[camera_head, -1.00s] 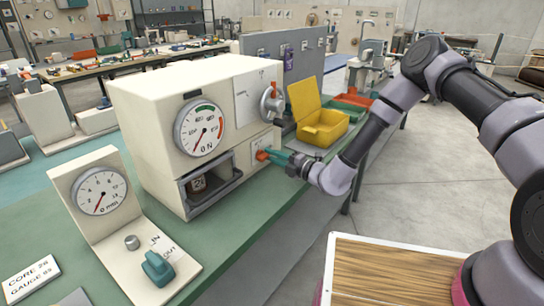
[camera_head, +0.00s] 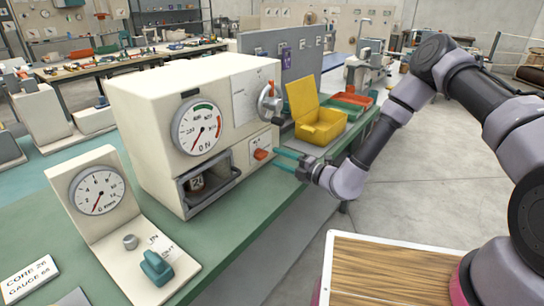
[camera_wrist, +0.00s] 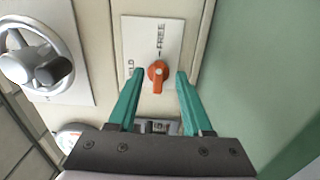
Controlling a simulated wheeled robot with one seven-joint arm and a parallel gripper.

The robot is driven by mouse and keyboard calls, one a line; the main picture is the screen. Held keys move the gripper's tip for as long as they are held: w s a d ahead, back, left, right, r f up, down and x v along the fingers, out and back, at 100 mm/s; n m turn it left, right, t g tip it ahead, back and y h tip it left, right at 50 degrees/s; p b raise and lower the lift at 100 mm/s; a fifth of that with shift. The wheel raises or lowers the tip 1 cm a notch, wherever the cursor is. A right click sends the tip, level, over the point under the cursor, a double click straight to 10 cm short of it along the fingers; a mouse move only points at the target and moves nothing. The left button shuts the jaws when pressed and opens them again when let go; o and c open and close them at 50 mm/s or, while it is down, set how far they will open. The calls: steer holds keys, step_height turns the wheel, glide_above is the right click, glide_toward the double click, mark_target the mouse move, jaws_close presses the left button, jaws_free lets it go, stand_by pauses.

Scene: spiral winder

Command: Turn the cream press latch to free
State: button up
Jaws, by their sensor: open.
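The cream press (camera_head: 150,130) stands on the green bench. Its latch is an orange knob (camera_head: 260,154) on a white label plate at the lower right of its front. The other word, to the left, is partly hidden by a finger. My gripper (camera_head: 278,159) has teal fingers, open and empty. They point at the knob from a short way off, one on each side of it in the wrist view, apparently not touching.
A silver handwheel (camera_head: 269,103) sits above the latch. An open yellow box (camera_head: 322,128) stands just right of the press. A gauge stand (camera_head: 100,190) with a teal knob is nearer. Space before the latch is clear.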

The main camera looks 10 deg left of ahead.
steer(key=v, duration=0.6)
steer(key=shift+s+d, duration=0.15)
steer(key=shift+d, duration=0.1)
steer(key=s+d+r+n+g+h, duration=0.1)
steer(key=s+d+r+n+g, duration=0.15)
steer(key=r+n, duration=0.45)
steer(key=s+d+r+n+g, duration=0.1)
steer(key=d+r+n+g, duration=0.1)
steer(key=r+n+g, duration=0.35)
steer(key=s+d+r+n+g+h, duration=0.1)
steer(key=s+d+r+n+g, duration=0.1)
steer(key=r+n, duration=0.65)
steer(key=s+d+r+n+t+h, duration=0.3)
steer(key=d+r+n+h, duration=0.1)
steer(key=d, duration=0.5)
steer(key=s+d+r+n+t+h, duration=0.4)
steer(key=d+r+n, duration=0.2)
steer(key=d+r, duration=0.2)
steer(key=s+d+r+n+t+h, duration=0.3)
steer(key=d+r, duration=0.4)
steer(key=d, duration=0.4)
steer(key=s+n+h, duration=0.1)
steer(key=n, duration=0.1)
steer(key=shift+d+n+h, duration=0.3)
steer(key=shift+d, duration=0.05)
